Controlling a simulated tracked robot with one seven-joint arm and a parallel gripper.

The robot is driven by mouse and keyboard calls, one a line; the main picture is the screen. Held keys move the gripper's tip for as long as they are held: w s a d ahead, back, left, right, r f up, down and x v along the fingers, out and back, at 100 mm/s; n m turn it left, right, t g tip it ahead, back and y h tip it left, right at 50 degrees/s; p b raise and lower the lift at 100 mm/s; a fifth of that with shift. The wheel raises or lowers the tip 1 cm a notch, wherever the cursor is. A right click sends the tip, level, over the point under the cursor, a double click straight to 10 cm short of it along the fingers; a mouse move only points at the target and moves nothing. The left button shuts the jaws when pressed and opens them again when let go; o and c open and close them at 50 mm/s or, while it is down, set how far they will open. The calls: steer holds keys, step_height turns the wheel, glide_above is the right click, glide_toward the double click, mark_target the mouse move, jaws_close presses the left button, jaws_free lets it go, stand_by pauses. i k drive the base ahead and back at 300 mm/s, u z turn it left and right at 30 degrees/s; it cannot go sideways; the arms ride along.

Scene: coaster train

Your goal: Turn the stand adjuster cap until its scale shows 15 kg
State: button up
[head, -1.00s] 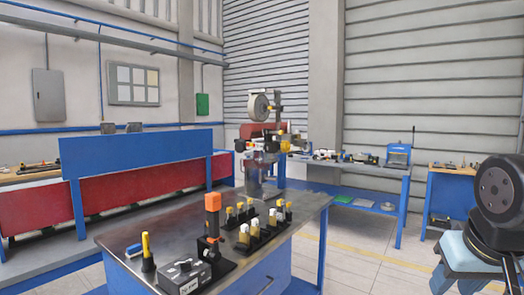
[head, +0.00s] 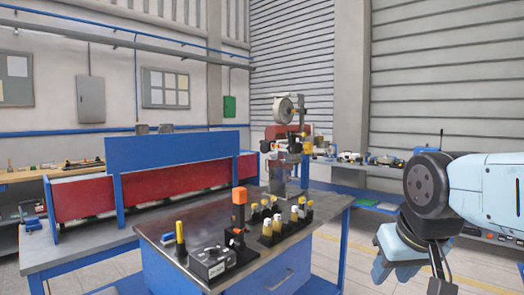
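A dark upright stand with an orange cap (head: 239,196) on top stands on the dark top of the blue workbench (head: 170,224), near the front middle in the head view. It looks like the stand adjuster, but its scale is too small to read. A grey box (head: 212,262) with a small display sits at its foot; the display is not legible. My arm shows at the right, well apart from the stand.
A yellow-handled tool (head: 180,236) stands left of the grey box. Several yellow- and white-topped pieces sit in black holders (head: 268,236) right of the stand. A blue and red bench (head: 170,155) is behind at left. Floor (head: 330,262) is open between workbench and arm.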

mark_target(308, 148)
steer(key=u, duration=0.15)
steer(key=i, duration=1)
steer(key=z, duration=0.1)
steer(key=k, duration=0.95)
steer(key=z, duration=0.8)
steer(key=i, duration=2.5)
steer(key=u, duration=0.6)
